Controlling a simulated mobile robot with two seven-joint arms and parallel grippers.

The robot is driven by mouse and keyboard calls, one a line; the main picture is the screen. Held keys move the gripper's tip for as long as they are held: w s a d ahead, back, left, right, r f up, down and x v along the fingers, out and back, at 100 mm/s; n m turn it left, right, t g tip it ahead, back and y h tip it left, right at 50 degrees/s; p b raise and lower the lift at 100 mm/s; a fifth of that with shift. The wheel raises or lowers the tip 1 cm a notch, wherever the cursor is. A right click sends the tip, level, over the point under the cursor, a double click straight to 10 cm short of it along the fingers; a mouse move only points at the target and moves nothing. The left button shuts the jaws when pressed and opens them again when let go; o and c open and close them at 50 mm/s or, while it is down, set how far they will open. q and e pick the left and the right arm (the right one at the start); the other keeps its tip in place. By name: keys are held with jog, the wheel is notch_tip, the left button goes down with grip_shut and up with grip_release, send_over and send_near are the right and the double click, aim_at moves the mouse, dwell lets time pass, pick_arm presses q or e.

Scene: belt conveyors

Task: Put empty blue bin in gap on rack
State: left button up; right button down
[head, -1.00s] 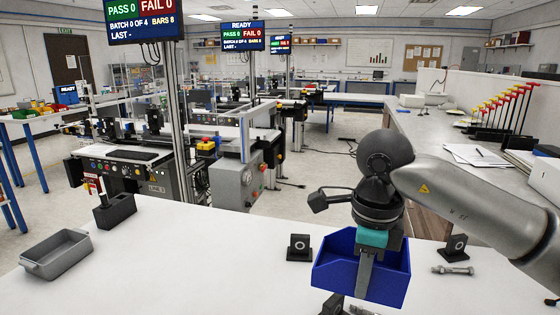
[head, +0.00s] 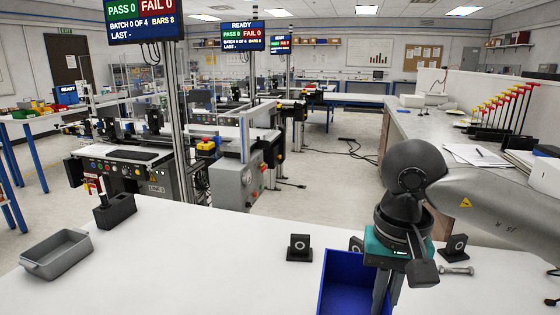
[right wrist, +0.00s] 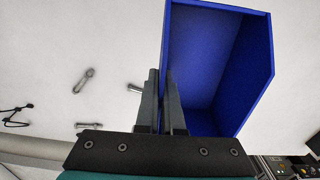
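The blue bin (head: 343,285) is at the front edge of the head view, partly cut off by the bottom of the picture. The right wrist view looks into the bin (right wrist: 215,65), and its inside looks empty. My right gripper (head: 384,292) is at the bin's right side. In the right wrist view its two fingers (right wrist: 163,100) are close together with the bin's wall between them. The bin seems held in the air above the white table. My left gripper is not in view. I cannot make out a rack with a gap for certain.
The white table (head: 190,265) carries a grey tray (head: 57,254), a black block (head: 115,211), small black fixtures (head: 299,247) and a bolt (head: 457,270). Several small coloured bins (head: 40,106) stand on a far left bench. Conveyors lie beyond the table.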

jog(key=n, duration=0.2)
jog(key=shift+s+d+n, duration=0.1)
jog(key=shift+s+n, duration=0.2)
jog(key=shift+s, duration=0.05)
jog(key=shift+s+f, duration=0.85)
jog(key=shift+f, duration=0.25)
jog(key=shift+s+f, duration=0.85)
jog(key=shift+f, duration=0.25)
